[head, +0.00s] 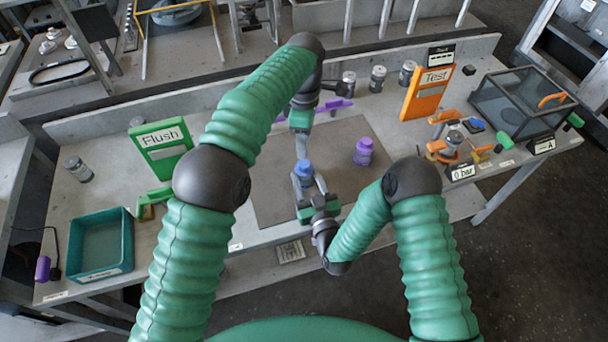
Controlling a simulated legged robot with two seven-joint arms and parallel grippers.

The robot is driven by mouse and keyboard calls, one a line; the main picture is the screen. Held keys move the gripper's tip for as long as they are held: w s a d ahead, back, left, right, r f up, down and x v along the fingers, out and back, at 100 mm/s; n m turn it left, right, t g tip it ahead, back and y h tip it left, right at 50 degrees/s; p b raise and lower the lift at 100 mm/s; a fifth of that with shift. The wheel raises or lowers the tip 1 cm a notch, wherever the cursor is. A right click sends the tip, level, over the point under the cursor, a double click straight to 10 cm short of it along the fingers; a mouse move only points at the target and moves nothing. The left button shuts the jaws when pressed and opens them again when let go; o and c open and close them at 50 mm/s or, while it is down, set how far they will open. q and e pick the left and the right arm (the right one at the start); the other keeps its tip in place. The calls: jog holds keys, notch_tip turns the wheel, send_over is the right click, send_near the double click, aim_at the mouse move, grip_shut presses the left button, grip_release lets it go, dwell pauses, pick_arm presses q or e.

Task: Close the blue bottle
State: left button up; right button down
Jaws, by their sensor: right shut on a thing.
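The blue bottle (303,168) is near the middle of the grey mat (270,200) on the workbench. Its blue top shows, and the lower part is partly hidden by my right gripper. I cannot tell whether a separate cap sits on it. My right gripper (309,182) reaches in from the front and is shut on the bottle. My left gripper (302,154) comes down from behind, with its grey fingers right at the far side of the blue top. I cannot tell whether they touch it or how far apart they are.
A purple bottle (363,151) stands on the mat to the right. A green Flush sign (162,148) and a teal tray (101,243) are at left. An orange Test sign (427,91), several jars and a dark glass box (522,100) are at right and back.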

aim_at(304, 163)
pick_arm(q)
jog(key=n, duration=1)
notch_tip(304, 163, down, 8)
jog(key=shift+c, duration=0.3)
grip_shut()
